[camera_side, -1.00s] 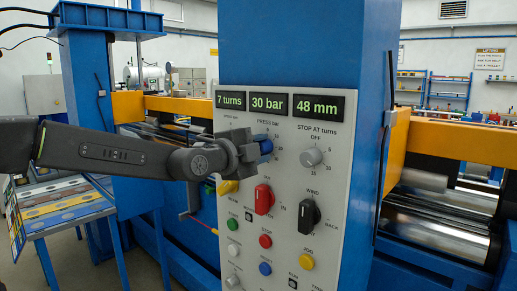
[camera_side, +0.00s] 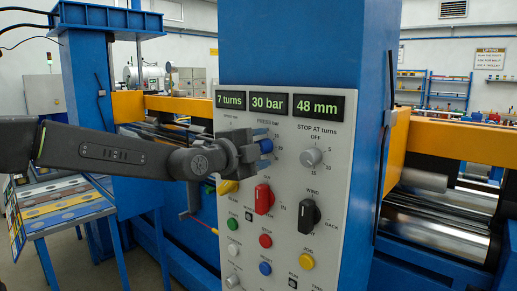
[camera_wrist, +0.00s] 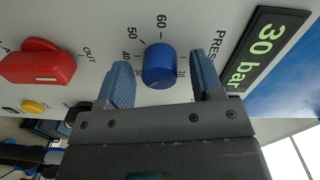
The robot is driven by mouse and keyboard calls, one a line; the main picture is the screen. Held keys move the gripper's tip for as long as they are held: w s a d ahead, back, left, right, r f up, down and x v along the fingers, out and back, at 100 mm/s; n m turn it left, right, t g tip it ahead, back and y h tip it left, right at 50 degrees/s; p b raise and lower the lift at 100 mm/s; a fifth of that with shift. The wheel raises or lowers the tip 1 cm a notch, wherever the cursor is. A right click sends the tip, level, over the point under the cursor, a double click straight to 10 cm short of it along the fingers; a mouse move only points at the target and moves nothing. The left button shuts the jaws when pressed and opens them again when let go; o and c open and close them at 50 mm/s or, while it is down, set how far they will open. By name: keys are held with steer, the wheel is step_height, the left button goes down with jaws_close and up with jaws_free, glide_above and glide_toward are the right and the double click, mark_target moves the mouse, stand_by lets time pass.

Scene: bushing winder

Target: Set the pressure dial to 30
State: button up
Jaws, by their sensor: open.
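The blue pressure dial (camera_wrist: 160,66) sits on the panel under the label PRESS bar, with numbers around it in the wrist view. The pressure display (camera_side: 267,104) reads 30 bar, and it also shows in the wrist view (camera_wrist: 262,48). My gripper (camera_wrist: 160,82) is open, with one finger on each side of the dial and a visible gap to it on both sides. In the side view my gripper (camera_side: 252,150) is in front of the panel and covers part of the dial (camera_side: 267,146). The dial's pointer mark cannot be made out.
On the panel (camera_side: 339,165) a grey STOP AT knob (camera_side: 311,158) is right of the dial. A red selector (camera_side: 264,198), a black WIND selector (camera_side: 310,215) and a yellow knob (camera_side: 228,187) are below. Several push buttons are lower down. Displays read 7 turns and 48 mm.

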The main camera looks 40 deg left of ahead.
steer(key=shift+s, duration=0.1)
steer(key=s, duration=1.3)
steer(key=shift+s+r, duration=0.25)
steer(key=shift+s, duration=0.1)
steer(key=s+a+f+n+g, duration=0.2)
steer(key=s+f+n+g, duration=1)
steer(key=s+f+n, duration=0.3)
step_height(320, 180, down, 2)
steer(key=shift+s+a+f+n, duration=0.15)
steer(key=shift+s+n, duration=0.15)
steer(key=shift+n, duration=0.1)
